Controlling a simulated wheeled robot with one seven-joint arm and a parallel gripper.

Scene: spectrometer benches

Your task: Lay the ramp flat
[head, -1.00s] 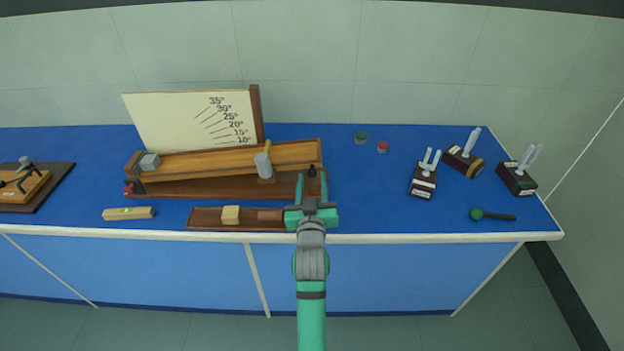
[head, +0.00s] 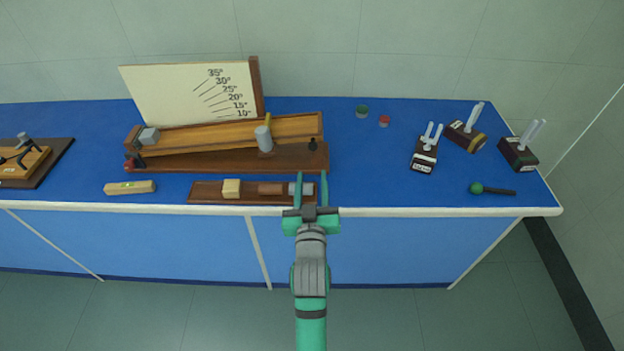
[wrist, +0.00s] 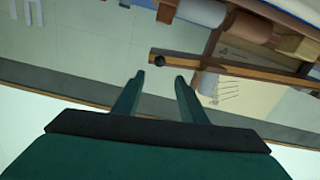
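The ramp (head: 210,134) is a wooden plank set on a dark brown base (head: 225,161), tilted slightly with its right end raised. A grey cylinder (head: 264,138) stands at the plank's front side. A black knob (head: 312,145) is at the right end, and also shows in the wrist view (wrist: 160,60). An angle board (head: 190,92) marked 10° to 35° stands behind. My gripper (head: 310,188) is open and empty, at the bench's front edge, in front of the ramp's right end.
A dark tray (head: 212,197) with a pale block (head: 231,188) and a brown and grey piece (head: 275,189) lies just left of my gripper. A level (head: 130,187) lies farther left. Dark blocks with pale prongs (head: 424,155) stand right.

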